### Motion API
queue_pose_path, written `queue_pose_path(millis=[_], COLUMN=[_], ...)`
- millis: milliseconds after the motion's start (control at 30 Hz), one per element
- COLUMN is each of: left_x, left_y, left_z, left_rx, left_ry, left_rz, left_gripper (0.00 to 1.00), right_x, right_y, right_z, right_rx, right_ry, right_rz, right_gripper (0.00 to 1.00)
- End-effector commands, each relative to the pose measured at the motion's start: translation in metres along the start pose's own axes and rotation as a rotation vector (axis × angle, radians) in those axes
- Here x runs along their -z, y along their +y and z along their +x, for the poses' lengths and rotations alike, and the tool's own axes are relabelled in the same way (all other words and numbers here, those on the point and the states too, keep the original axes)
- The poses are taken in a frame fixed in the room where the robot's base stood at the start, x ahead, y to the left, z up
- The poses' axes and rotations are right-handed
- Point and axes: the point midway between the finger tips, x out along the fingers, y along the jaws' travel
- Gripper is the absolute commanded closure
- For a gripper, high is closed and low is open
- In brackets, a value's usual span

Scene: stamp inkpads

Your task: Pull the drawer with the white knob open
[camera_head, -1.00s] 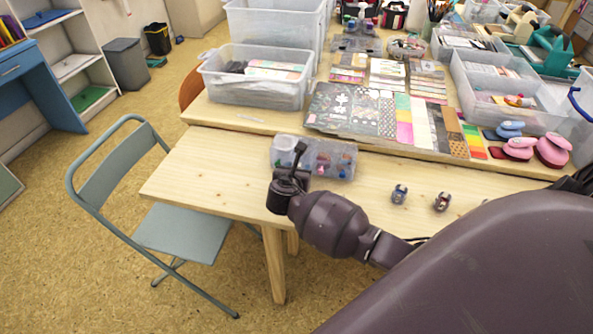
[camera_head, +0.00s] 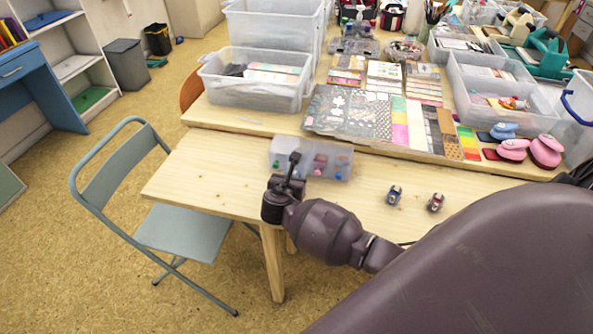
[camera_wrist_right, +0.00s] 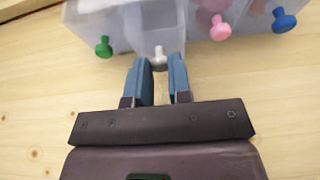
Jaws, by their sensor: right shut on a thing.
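The clear plastic drawer box (camera_head: 338,157) stands on the light wooden table, its coloured knobs facing the front edge. In the right wrist view the box (camera_wrist_right: 115,19) shows green, white, pink and blue knobs. The white knob (camera_wrist_right: 158,52) sits between the tips of my right gripper (camera_wrist_right: 160,64), which is shut on it. The drawer with the white knob (camera_wrist_right: 160,22) stands out a little in front of its neighbours. In the head view my right gripper (camera_head: 293,165) covers the white knob. My left gripper is not in view.
Two small stamps (camera_head: 394,195) (camera_head: 435,202) lie right of the box. Behind it are patterned paper sheets (camera_head: 350,113), a clear bin (camera_head: 255,88) and pink punches (camera_head: 545,151). A folding chair (camera_head: 180,235) stands at the left. The table's left part is bare.

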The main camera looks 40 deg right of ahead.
Motion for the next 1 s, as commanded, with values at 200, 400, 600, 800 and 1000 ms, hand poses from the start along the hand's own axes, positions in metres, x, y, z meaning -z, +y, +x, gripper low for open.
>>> queue_pose_path(millis=[200,400,600,800,1000], left_x=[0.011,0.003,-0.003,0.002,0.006], left_y=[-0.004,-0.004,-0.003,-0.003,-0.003], left_z=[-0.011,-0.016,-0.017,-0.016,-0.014], left_rx=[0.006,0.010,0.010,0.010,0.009], left_ry=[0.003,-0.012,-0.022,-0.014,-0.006], left_rz=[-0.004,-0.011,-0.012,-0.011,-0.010], left_gripper=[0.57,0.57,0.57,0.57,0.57], right_x=[0.005,0.013,0.014,0.014,0.014], right_y=[0.001,0.000,0.000,0.000,0.000], right_z=[-0.028,-0.035,-0.035,-0.035,-0.035], right_rx=[-0.001,0.000,0.000,0.000,0.000], right_ry=[-0.001,-0.002,-0.001,-0.001,-0.001], right_rz=[0.002,0.001,0.000,0.000,0.000], right_gripper=[1.00,1.00,1.00,0.64,0.55])
